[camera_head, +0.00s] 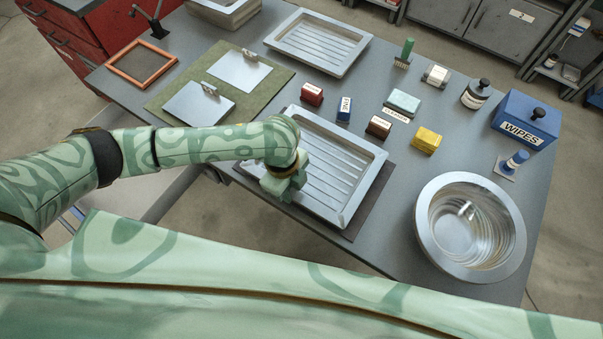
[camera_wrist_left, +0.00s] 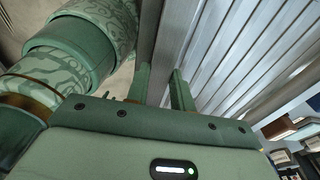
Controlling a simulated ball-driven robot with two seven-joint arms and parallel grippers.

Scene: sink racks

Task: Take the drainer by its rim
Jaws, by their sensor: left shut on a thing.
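The drainer (camera_head: 345,168) is a silver metal tray with a ribbed floor and a raised rim, lying on a dark mat near the table's front edge. My left gripper (camera_head: 284,190) is at its left front side, shut on the rim. In the left wrist view the two fingers (camera_wrist_left: 160,88) stand on either side of the rim, with the drainer's ribs (camera_wrist_left: 235,60) to the right. My forearm and hand hide part of the drainer's left side. My right gripper is not in view.
A similar ribbed tray (camera_head: 318,41) lies at the back. A round steel basin (camera_head: 427,225) stands right of the drainer. Small labelled blocks, including a yellow one (camera_head: 427,140), lie behind it. A blue wipes box (camera_head: 525,118) stands at the right. A green mat (camera_head: 262,91) holds two metal plates.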

